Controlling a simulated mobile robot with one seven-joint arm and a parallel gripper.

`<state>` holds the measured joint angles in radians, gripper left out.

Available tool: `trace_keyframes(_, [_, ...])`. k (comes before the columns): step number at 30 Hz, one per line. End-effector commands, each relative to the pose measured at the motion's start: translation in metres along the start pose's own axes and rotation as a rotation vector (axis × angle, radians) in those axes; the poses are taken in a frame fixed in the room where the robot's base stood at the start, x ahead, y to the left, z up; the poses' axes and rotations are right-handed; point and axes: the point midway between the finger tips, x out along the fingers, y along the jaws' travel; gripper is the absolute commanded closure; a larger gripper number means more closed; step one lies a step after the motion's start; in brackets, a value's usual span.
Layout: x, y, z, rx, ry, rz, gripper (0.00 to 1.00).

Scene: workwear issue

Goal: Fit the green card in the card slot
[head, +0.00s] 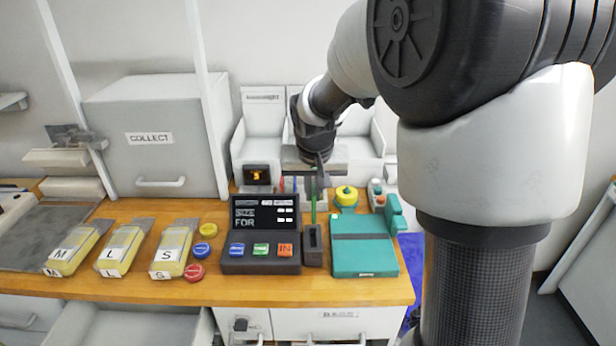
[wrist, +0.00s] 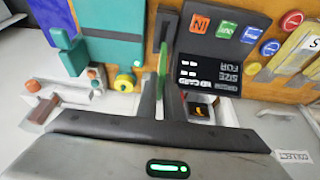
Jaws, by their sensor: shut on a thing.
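The green card (head: 313,206) stands upright and edge-on, a thin strip below my gripper (head: 314,178). My gripper is shut on its upper part; the fingers also show in the wrist view (wrist: 162,98), with the card (wrist: 163,60) between them. The card slot (head: 313,246) is a small dark upright block just right of the display console. In the wrist view the slot block (wrist: 166,22) lies just beyond the card's far end. The card's lower end meets the slot's top in the head view; I cannot tell whether it is inside.
The console (head: 261,262) with blue, green and orange buttons stands left of the slot. A teal board (head: 364,258) lies close on the right. A yellow knob (head: 346,194) is behind. Yellow packs marked M, L and S (head: 172,249) and round tokens (head: 194,273) lie left.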

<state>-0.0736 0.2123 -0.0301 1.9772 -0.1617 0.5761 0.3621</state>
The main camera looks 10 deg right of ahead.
Motion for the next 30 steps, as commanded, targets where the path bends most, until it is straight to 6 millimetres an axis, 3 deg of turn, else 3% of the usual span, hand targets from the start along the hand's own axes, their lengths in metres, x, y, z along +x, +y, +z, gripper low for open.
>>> trace_keyframes(21, [0.049,0.0,0.021,0.001,0.0,0.0,1.0])
trace_keyframes(30, [0.053,0.0,0.023,0.001,0.0,0.0,1.0])
